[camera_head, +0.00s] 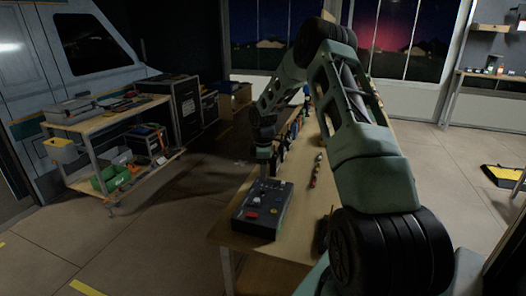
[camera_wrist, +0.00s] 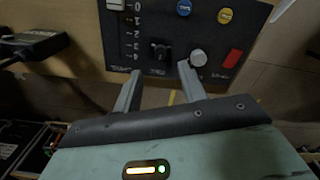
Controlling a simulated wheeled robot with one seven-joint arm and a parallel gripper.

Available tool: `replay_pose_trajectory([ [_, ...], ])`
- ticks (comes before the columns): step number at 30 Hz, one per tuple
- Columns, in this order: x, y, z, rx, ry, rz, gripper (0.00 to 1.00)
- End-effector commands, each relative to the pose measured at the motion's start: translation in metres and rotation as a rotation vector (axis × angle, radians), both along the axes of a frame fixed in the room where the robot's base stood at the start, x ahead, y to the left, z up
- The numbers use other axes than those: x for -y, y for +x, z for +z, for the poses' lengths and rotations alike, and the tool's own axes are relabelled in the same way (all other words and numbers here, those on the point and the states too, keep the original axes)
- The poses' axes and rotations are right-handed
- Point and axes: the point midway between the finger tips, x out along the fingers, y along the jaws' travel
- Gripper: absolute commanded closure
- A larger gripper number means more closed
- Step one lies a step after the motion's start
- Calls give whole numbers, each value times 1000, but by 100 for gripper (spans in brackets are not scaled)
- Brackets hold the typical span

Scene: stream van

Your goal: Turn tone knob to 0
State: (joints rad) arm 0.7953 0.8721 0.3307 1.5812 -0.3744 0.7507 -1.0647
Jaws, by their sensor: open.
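A dark control box (camera_head: 262,222) lies on the wooden bench and also shows in the wrist view (camera_wrist: 221,20). It carries a black knob (camera_wrist: 160,51), a pale grey round knob (camera_wrist: 198,57) and a slider (camera_wrist: 117,5) with a number scale. The small labels are too blurred to tell which one is the tone knob. My gripper (camera_wrist: 160,70) is open, its two fingers apart and empty. The fingertips are near the box's edge, below the black knob in the wrist view, and do not appear to grip it. In the head view my gripper (camera_head: 264,168) is over the box's far end.
The box also has a blue button (camera_wrist: 184,7), a yellow button (camera_wrist: 225,15) and a red button (camera_wrist: 233,58). Several small items line the bench (camera_head: 228,240) beyond it. A wheeled cart (camera_head: 128,108) stands at left. Floor between cart and bench is clear.

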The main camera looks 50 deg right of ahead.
Motion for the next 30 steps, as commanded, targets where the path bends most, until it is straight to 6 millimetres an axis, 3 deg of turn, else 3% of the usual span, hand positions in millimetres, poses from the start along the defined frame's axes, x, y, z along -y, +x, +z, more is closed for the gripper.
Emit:
replay_pose_trajectory([
  [6,0,1,51,4,-3,-1,59],
  [13,0,1,90,3,-1,0,59],
  [19,0,0,102,0,0,1,59],
  [30,0,0,103,-1,1,1,59],
])
